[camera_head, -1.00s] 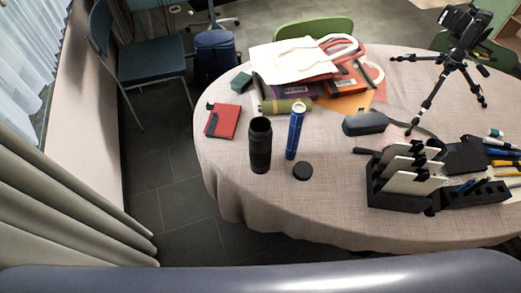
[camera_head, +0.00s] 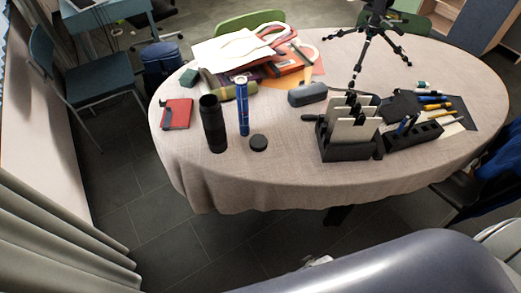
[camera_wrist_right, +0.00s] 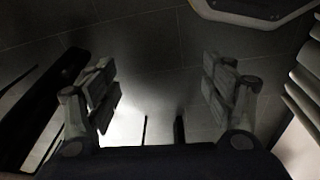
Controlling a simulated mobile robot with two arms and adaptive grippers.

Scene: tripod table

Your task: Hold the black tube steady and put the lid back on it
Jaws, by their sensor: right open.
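The black tube (camera_head: 213,125) stands upright and uncovered near the table's front left edge in the head view. Its round black lid (camera_head: 259,143) lies flat on the cloth to its right, apart from it. My right gripper (camera_wrist_right: 160,85) is open and empty in the right wrist view, with its two fingers wide apart over dark floor tiles. Neither the tube nor the lid shows in that wrist view. My left gripper is not in view.
A blue cylinder (camera_head: 242,106) stands upright between tube and lid, slightly behind. A red notebook (camera_head: 177,113) lies to the left. A black organizer (camera_head: 347,148) stands to the right. Books and a white bag (camera_head: 236,48) lie behind. The cloth (camera_head: 250,178) in front is clear.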

